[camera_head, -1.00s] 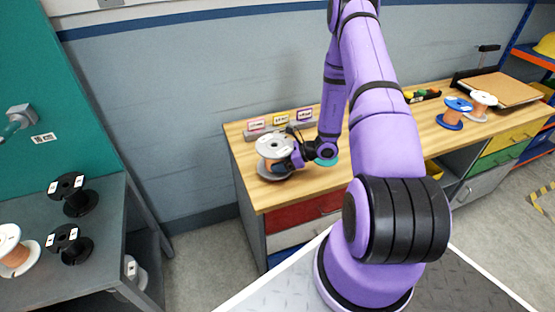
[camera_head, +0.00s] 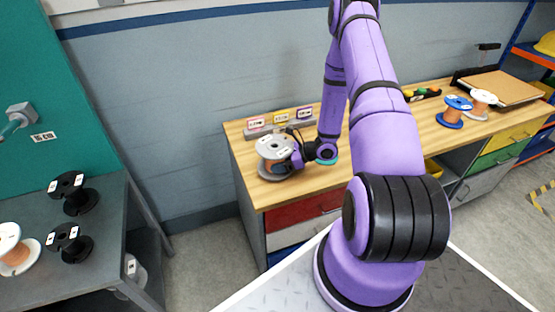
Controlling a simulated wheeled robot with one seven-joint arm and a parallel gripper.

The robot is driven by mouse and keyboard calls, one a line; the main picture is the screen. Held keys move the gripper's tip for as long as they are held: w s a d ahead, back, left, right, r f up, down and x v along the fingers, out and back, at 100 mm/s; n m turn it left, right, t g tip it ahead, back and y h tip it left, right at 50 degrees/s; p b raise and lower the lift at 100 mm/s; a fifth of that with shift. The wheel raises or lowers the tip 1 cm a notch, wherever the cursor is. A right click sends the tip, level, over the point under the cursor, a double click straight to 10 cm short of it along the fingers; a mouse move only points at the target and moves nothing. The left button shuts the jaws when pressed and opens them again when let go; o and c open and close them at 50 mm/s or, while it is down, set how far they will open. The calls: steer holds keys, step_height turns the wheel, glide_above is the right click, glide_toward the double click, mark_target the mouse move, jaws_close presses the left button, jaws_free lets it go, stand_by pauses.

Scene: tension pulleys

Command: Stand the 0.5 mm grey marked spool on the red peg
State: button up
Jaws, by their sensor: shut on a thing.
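The spool's lower flange is at or just above the bench top; I cannot tell which. No red peg shows; the spool may hide it. The label stand (camera_head: 282,128) behind carries pink, yellow and purple cards.
A floor gap separates table and bench.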

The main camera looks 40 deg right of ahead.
steer(key=shift+f, duration=0.25)
stand_by(0.4)
steer(key=o, duration=1.4)
steer(key=v, duration=1)
steer(key=shift+s+d+r, duration=0.15)
steer(key=shift+d+r, duration=0.05)
steer(key=shift+d, duration=0.15)
steer(key=s+a+r+n+g+h, duration=0.1)
steer(key=a+r+n+g, duration=0.45)
steer(key=r, duration=0.85)
steer(key=a+r+n+g+h, duration=0.1)
steer(key=a+r+n+g, duration=0.1)
steer(key=a+r+n, duration=0.85)
steer(key=s+a+r+n+t+h, duration=0.1)
steer(key=s+a+r+n+h, duration=0.1)
steer(key=s+r, duration=0.4)
steer(key=s+a+r+n+t+h, duration=0.1)
steer(key=s+r+n+t+h, duration=0.1)
steer(key=s+r, duration=0.4)
steer(key=s+a+r+n+t+h, duration=0.1)
steer(key=s+r+n+h, duration=0.3)
steer(key=r, duration=0.4)
steer(key=shift+s+a+r+n+h, duration=0.15)
steer(key=shift+s+a+n, duration=0.3)
steer(key=shift+s, duration=0.2)
steer(key=shift+s+a+r+n+h, duration=0.2)
steer(key=shift+s+a+n, duration=0.2)
steer(key=shift+s, duration=0.25)
